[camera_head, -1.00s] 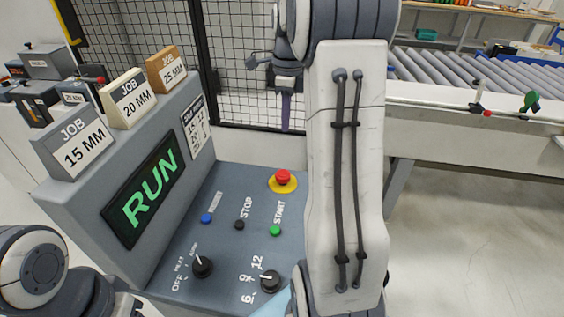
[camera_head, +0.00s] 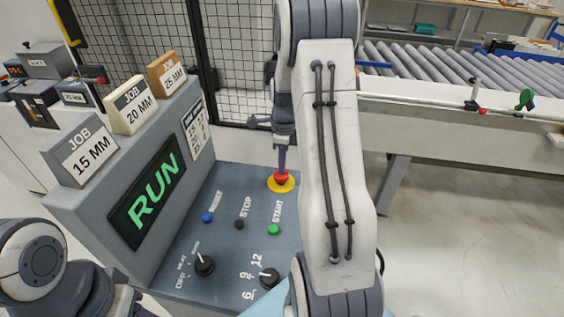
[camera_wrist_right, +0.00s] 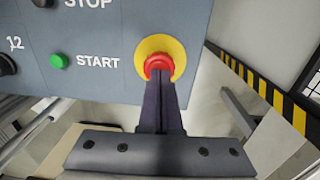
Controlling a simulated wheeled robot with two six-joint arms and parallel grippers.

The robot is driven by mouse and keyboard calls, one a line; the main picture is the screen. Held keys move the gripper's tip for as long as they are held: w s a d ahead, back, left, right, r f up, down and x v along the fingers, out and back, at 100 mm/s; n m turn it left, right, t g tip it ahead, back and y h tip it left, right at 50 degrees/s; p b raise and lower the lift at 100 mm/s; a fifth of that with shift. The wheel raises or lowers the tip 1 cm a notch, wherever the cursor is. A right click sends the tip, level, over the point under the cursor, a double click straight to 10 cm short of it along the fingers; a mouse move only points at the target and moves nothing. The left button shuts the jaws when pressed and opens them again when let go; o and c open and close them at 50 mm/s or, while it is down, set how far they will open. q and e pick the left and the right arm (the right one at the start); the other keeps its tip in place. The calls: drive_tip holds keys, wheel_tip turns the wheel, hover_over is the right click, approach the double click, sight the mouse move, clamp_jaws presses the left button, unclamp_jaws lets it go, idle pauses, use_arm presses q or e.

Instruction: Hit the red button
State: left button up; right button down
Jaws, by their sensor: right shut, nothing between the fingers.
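The red button (camera_head: 281,178) sits on a yellow round base at the far right of the grey control panel (camera_head: 225,255). My right gripper (camera_head: 282,166) points down at it with shut, empty fingers. In the head view the fingertips overlap the top of the button. In the right wrist view the shut fingers (camera_wrist_right: 160,82) reach the lower part of the red button (camera_wrist_right: 158,64). I cannot tell whether they touch it or press it down. My left gripper is not seen; only part of my left arm shows at the lower left.
The panel also has a green START button (camera_head: 273,230), a black STOP button (camera_head: 239,224), a blue button (camera_head: 207,218) and two black knobs. A screen (camera_head: 147,198) reads RUN. A mesh fence (camera_head: 240,60) stands behind, and a roller conveyor (camera_head: 450,75) is at the right.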

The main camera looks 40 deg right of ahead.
wheel_tip(320, 180, down, 2)
drive_tip(key=shift+f+b, duration=0.25)
drive_tip(key=shift+b, duration=0.5)
drive_tip(key=shift+s+a+f, duration=0.1)
drive_tip(key=shift+s+a, duration=0.05)
drive_tip(key=shift+s, duration=0.05)
drive_tip(key=shift+r+p, duration=0.5)
drive_tip(key=r+p, duration=0.1)
drive_tip(key=r, duration=0.1)
drive_tip(key=r+p, duration=0.2)
drive_tip(key=shift+w+d+r+p, duration=0.15)
drive_tip(key=shift+w+d+p, duration=0.05)
drive_tip(key=shift+p, duration=0.1)
wheel_tip(320, 180, up, 10)
drive_tip(key=b, duration=0.2)
drive_tip(key=shift+d+b, duration=0.3)
drive_tip(key=shift+b, duration=0.05)
